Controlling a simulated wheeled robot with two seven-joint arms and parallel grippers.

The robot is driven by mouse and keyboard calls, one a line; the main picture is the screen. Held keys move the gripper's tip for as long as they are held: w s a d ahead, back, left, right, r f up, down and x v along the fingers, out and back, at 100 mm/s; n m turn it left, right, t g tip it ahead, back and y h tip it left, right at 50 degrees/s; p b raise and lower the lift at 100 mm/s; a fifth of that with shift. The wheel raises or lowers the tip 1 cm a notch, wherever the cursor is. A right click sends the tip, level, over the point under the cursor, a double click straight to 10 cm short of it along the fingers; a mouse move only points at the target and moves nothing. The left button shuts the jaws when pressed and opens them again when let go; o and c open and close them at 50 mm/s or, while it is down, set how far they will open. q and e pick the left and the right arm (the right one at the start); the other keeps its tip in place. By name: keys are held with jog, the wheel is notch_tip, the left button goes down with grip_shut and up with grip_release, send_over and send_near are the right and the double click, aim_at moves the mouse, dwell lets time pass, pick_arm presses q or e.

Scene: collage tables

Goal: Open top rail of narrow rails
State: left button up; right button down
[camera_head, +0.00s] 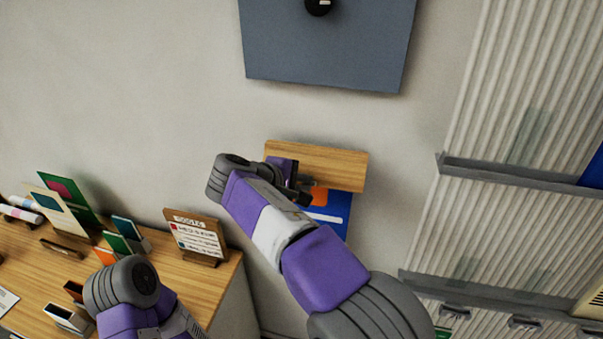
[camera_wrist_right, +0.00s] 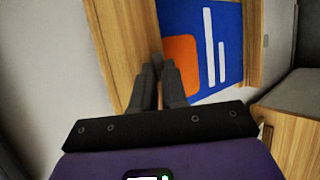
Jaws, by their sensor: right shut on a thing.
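The narrow wooden top rail (camera_head: 330,166) is on the wall in the head view, with a blue poster (camera_head: 338,224) with orange and white marks hanging below it. In the right wrist view, the top rail (camera_wrist_right: 122,45) is the wooden bar on the left, beside the blue poster (camera_wrist_right: 232,45). My right gripper (camera_head: 304,192) is at the rail's lower edge. Its fingers (camera_wrist_right: 158,66) are close together at the rail's edge, shut on it. The exact contact is partly hidden by the fingers. My left arm shows at lower left, but its gripper is not visible.
A second wooden bar (camera_wrist_right: 254,45) runs along the poster's other side. A wooden desk (camera_head: 225,272) with cards and stands is at the left. A grey-blue panel (camera_head: 325,55) hangs above. A ribbed wall panel with grey ledges (camera_head: 520,174) is at the right.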

dwell(0.5)
jog(key=c, duration=1.2)
grip_release()
jog(key=shift+o, duration=0.2)
jog(key=v, duration=0.7)
jog(key=shift+r, duration=0.25)
jog(key=shift+s+a, duration=0.15)
